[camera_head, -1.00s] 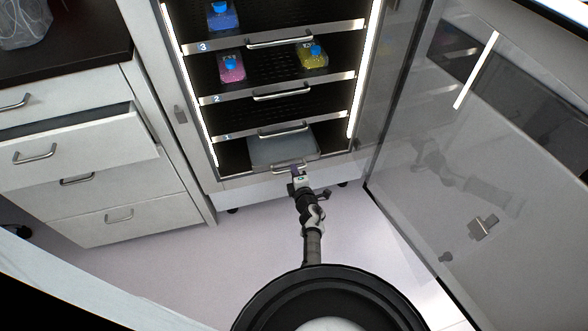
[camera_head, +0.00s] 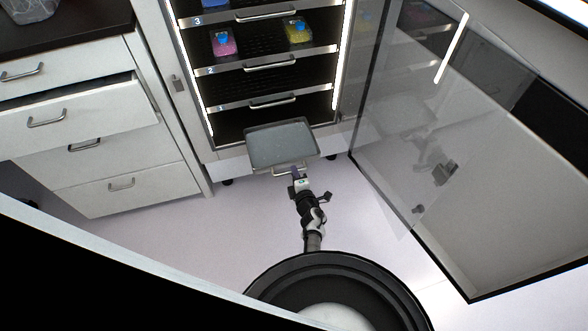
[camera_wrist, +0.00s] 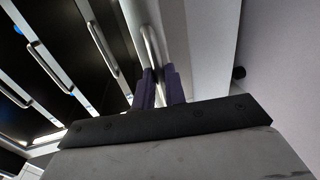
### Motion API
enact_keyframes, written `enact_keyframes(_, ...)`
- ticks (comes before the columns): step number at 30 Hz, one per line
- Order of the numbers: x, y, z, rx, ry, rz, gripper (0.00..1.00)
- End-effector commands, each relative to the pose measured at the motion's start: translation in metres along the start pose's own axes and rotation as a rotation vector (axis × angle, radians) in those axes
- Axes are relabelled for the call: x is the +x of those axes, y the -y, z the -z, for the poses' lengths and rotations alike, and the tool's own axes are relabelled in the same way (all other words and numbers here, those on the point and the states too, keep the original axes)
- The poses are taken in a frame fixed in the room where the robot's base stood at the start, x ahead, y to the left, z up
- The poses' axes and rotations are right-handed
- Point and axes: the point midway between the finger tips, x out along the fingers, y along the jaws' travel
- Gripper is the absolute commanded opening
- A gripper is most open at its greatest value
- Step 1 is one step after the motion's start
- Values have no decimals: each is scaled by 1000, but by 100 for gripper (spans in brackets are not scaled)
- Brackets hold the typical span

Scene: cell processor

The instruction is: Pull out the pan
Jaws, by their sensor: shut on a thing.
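The pan (camera_head: 281,144) is a shallow grey tray with a raised rim and a bar handle on its front. In the head view it sticks out of the bottom of the open cabinet, over the floor. My gripper (camera_head: 297,171) is at its front edge, shut on the handle. In the wrist view my gripper's dark purple fingers (camera_wrist: 158,85) close around the metal handle (camera_wrist: 151,45). The pan's back edge is near the cabinet opening; I cannot tell whether it still rests inside.
The glass door (camera_head: 420,130) stands open at right. A white drawer unit (camera_head: 125,170), one drawer pulled out, stands at left. Floor in front is clear.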

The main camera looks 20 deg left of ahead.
Motion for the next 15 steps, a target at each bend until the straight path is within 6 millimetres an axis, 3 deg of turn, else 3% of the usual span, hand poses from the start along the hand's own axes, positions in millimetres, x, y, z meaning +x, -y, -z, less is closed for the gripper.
enact_keyframes(15,-9,1,0,-1,0,-1,0)
